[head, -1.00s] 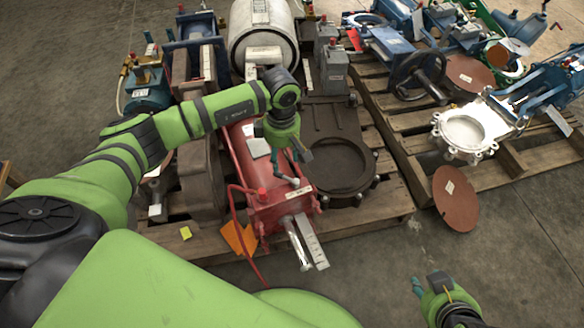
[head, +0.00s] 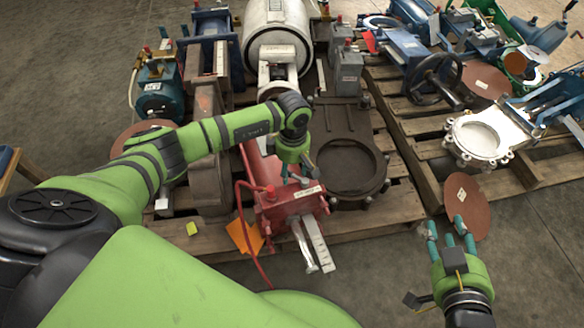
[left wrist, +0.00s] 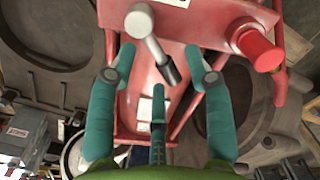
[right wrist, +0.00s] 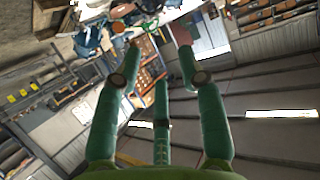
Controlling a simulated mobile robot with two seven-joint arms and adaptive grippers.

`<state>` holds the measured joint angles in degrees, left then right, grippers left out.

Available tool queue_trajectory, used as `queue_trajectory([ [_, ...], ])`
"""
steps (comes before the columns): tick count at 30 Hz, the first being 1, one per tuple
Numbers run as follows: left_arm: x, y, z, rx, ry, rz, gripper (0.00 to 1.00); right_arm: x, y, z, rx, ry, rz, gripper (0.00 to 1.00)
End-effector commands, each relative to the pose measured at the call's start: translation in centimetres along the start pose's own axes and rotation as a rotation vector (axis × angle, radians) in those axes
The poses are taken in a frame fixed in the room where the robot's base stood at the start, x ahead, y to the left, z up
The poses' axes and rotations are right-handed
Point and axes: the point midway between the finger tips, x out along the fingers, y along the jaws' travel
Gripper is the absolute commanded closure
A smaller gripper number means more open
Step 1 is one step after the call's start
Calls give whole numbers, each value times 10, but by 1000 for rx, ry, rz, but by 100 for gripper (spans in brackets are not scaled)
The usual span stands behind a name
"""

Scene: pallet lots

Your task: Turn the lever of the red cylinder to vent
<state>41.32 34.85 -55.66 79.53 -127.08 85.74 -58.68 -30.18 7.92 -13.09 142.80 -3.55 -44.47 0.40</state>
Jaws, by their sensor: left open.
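The red cylinder (head: 282,213) lies on the wooden pallet, its near end plate towards me. In the left wrist view, its lever (left wrist: 152,46) is a short silver arm with a dark tip, rising from a round pivot on the red body (left wrist: 190,15). My left gripper (head: 297,176) is over the near end of the cylinder. Its teal fingers (left wrist: 160,75) are open, spread around the lever's tip; I cannot tell whether any touches it. In the head view the gripper mostly hides the lever. My right gripper (head: 450,230) is open and empty, off to the right above the floor.
A red knob (left wrist: 258,48) stands beside the lever. A dark cast flange (head: 350,165) lies close right of the cylinder. A silver rod end (head: 312,245) sticks out towards me. An orange tag (head: 245,236) hangs at its left. The floor (head: 370,270) in front is clear.

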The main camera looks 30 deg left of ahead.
Motion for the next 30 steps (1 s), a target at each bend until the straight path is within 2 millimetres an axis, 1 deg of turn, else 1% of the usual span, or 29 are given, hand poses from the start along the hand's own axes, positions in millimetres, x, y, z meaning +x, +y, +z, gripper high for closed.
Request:
queue_trajectory([
  [3, 0, 0, 0, 0, 0, 0, 49, 0, 0, 0, 0, 0, 0, 60],
  [5, 0, 0, 0, 0, 0, 0, 73, 0, 0, 0, 0, -1, 0, 60],
  [6, 0, 0, 0, 0, -1, 0, 89, 0, 0, 0, 0, -1, 0, 60],
  [7, 0, 0, 0, 0, -1, 0, 100, 0, 0, 0, 0, -1, 0, 60],
  [16, 0, 1, 0, 6, -1, 1, 100, 1, 0, 0, 0, 7, 1, 60],
  [19, 0, 2, 0, 19, -1, 2, 100, 1, -3, -10, -3, 52, -6, 60],
  [29, 0, 4, 1, 47, 0, 5, 100, 1, -6, -22, -4, 119, -11, 60],
  [30, 0, 4, 1, 52, 0, 6, 100, 0, -6, -26, -7, 139, -12, 60],
])
